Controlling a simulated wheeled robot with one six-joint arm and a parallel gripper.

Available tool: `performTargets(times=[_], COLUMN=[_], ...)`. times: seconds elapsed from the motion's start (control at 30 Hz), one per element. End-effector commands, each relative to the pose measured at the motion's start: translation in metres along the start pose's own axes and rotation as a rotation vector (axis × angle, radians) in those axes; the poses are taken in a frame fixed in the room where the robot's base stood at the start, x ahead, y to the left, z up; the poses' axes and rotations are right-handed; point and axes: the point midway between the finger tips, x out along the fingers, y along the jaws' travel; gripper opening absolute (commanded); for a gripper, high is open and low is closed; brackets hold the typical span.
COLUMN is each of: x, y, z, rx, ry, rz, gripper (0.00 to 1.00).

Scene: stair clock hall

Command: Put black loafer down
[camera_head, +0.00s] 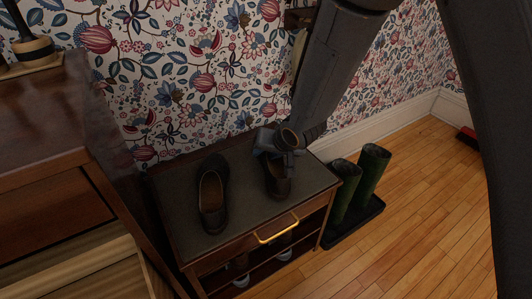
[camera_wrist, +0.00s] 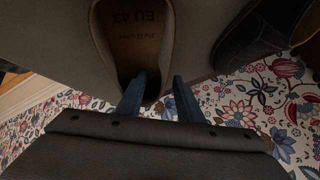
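A black loafer (camera_head: 278,184) is under my gripper (camera_head: 276,150), on or just above the right part of the bench's dark top (camera_head: 245,170); a gap below it cannot be made out. In the wrist view its open collar and insole (camera_wrist: 145,40), marked EU 43, fill the upper middle. My gripper's two blue-grey fingers (camera_wrist: 158,85) are at the narrow heel end of this loafer, with dark leather between them. They look closed on it, though the contact is partly hidden. A matching dark shoe (camera_head: 212,205) stands on the bench to the left and also shows in the wrist view (camera_wrist: 258,45).
The bench has a brass handle (camera_head: 278,231) in front and a lower shelf with more footwear. Green boots (camera_head: 372,170) stand on a black tray (camera_head: 355,225) at right. A wooden cabinet (camera_head: 50,120) is close at left. Flowered wallpaper rises behind.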

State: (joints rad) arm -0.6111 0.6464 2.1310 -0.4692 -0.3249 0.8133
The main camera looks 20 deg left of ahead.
Motion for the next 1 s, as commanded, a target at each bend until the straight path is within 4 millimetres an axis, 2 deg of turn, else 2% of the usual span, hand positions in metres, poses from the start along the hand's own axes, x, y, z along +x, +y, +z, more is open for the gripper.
performTargets(times=[0.13,0.23,0.7,0.83,1.0], x=[-0.002,-0.012,-0.102,-0.115,-0.122], y=[0.0,0.0,-0.001,-0.001,-0.001], z=[-0.001,-0.002,-0.002,-0.002,-0.001], rx=[0.001,0.002,0.002,0.001,0.001], ry=[0.0,0.0,0.0,0.0,-0.001], rz=[0.001,0.001,0.001,0.001,0.001], gripper=[0.35,0.35,0.35,0.35,0.35])
